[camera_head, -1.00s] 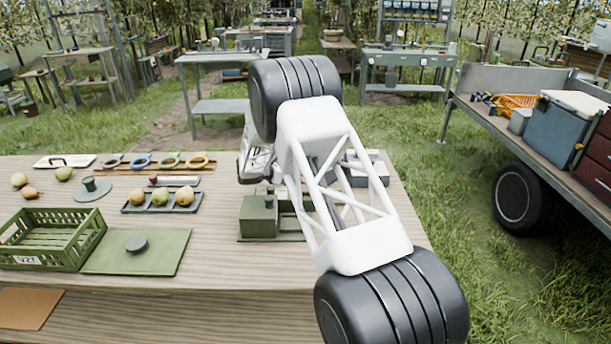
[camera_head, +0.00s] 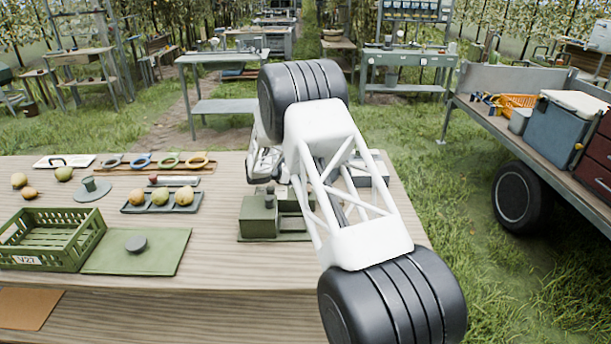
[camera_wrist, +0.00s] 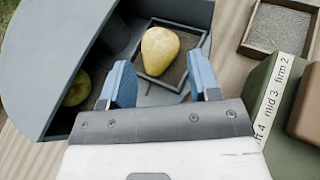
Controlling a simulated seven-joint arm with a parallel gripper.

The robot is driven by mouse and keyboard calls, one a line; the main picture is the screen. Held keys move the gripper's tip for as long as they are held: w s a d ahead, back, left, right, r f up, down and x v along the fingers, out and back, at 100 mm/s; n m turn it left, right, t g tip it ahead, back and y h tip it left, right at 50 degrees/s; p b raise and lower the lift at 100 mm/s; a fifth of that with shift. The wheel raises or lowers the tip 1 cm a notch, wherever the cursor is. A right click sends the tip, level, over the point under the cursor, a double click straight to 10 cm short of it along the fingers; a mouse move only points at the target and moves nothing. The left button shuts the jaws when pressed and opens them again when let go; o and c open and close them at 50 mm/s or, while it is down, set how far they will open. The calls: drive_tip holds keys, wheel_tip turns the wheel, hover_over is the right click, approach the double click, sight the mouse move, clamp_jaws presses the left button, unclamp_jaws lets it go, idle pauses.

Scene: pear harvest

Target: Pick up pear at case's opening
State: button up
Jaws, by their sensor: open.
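In the wrist view a yellow pear (camera_wrist: 160,50) lies on a small dark square tray (camera_wrist: 151,75) at the opening of a grey case (camera_wrist: 62,52). A second, greenish-yellow pear (camera_wrist: 78,90) shows in shadow inside the case. My gripper (camera_wrist: 161,72) is open, with its two blue fingers apart at the near left and near right of the pear at the opening. Nothing is held between them. In the head view my arm hides most of the case, and the pear at the opening cannot be seen there.
A green box with firmness labels (camera_wrist: 276,105) stands right of my gripper, with a shallow tray (camera_wrist: 275,27) beyond it. In the head view, a pear tray (camera_head: 133,208), a green crate (camera_head: 45,240) and a green board (camera_head: 140,262) occupy the table's left side.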

drive_tip(key=shift+x, duration=2.15)
drive_tip(key=c, duration=0.6)
drive_tip(key=shift+r, duration=0.1)
drive_tip(key=shift+r, duration=4.95)
